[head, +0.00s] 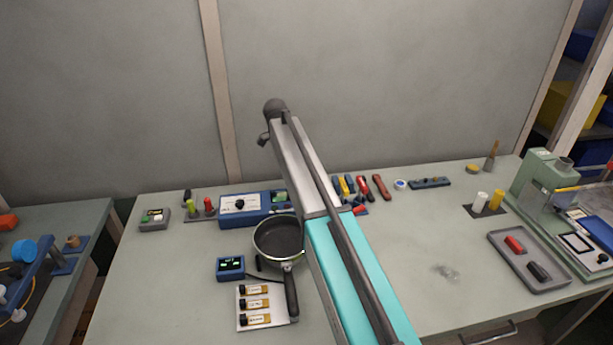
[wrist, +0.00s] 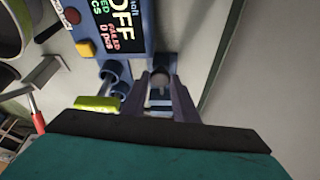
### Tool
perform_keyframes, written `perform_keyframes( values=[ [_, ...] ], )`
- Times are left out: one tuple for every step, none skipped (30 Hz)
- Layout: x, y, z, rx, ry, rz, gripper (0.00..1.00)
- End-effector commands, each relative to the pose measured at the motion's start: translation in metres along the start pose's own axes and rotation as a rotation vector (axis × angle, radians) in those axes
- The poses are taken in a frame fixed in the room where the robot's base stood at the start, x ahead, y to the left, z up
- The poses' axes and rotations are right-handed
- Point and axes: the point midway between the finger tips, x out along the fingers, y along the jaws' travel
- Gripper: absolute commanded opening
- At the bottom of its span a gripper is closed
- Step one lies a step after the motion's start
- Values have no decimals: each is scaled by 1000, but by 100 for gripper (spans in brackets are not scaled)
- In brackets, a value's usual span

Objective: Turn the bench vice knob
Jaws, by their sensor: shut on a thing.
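In the wrist view my gripper (wrist: 163,92) reaches in with two dark fingers, shut on a small grey rounded knob (wrist: 159,79). The fingers cover its sides, so its angle cannot be told. Short dark blue cylindrical parts (wrist: 116,73) sit just left of the fingers. In the head view my gripper and the knob are hidden behind my arm, which crosses the middle of the bench. I cannot make out the vice as a whole in either view.
A blue box with an "OFF" display (wrist: 115,30) and a yellow-green block (wrist: 97,103) are close left of my gripper. In the head view a pan (head: 279,238) stands left of my arm, and a grey tray (head: 530,260) lies right. The bench between arm and tray is mostly clear.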

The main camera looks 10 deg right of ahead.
Motion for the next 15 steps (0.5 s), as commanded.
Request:
perform_keyframes(
  values=[
    [0,-3,2,41,-1,19,4],
    [0,-4,1,67,-1,29,4],
    [0,-4,1,100,-1,43,4],
    [0,-4,1,125,-1,53,4],
    [0,-4,1,149,-1,63,4],
    [0,-4,2,180,-1,76,4],
    [0,-4,2,201,-2,85,4],
    [0,-5,2,223,-2,93,4],
    [0,-5,1,250,-2,105,4],
    [0,-5,1,268,-1,113,4],
    [0,-5,1,285,-1,119,4],
    [0,-5,1,307,-2,128,4],
    [0,-5,1,321,-2,134,4],
    [0,-5,1,335,-2,140,4],
    [0,-5,1,350,-2,147,4]
  ],
)
